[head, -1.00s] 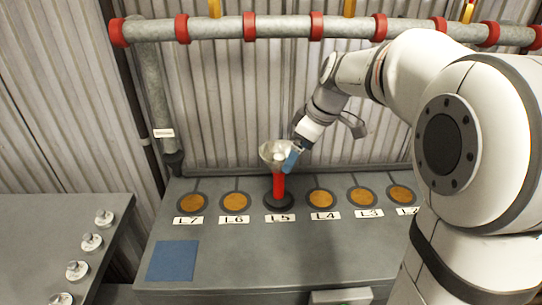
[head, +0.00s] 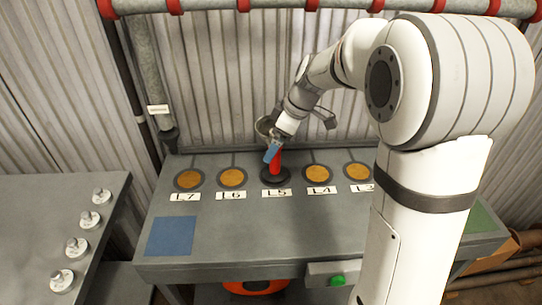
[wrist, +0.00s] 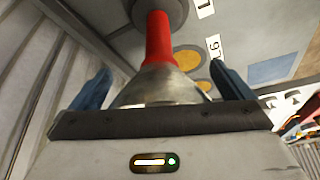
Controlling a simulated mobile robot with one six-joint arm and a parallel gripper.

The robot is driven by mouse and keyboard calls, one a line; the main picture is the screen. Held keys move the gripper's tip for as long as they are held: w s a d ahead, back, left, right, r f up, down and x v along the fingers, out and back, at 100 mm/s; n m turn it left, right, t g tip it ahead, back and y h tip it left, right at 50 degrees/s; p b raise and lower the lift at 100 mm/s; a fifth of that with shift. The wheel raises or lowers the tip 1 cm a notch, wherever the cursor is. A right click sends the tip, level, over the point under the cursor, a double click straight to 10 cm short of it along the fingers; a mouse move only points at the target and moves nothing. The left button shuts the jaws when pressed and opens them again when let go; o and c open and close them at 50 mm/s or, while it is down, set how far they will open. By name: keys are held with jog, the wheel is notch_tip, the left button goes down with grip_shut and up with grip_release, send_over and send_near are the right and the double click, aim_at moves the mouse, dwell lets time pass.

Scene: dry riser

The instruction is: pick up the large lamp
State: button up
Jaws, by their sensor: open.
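The large lamp (head: 277,162) has a red stem, a dull metal bowl on top and a round black base. It stands upright at the place labelled L5 on the grey bench. My gripper (head: 271,153) is at the lamp's upper part, and hides some of the bowl in the head view. In the wrist view my gripper (wrist: 163,72) is open, with one blue finger on each side of the lamp (wrist: 158,38). The bowl lies between the fingers and the red stem runs away towards the base. I cannot tell whether a finger touches it.
Orange discs with labels line the grey bench (head: 215,240), on both sides of the lamp. A blue square (head: 171,236) lies at its front left. Several small pale fittings stand on the left bench (head: 35,215). A corrugated wall and a pipe are behind.

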jog(key=shift+r, duration=0.1)
jog(key=c, duration=1.7)
jog(key=shift+c, duration=0.2)
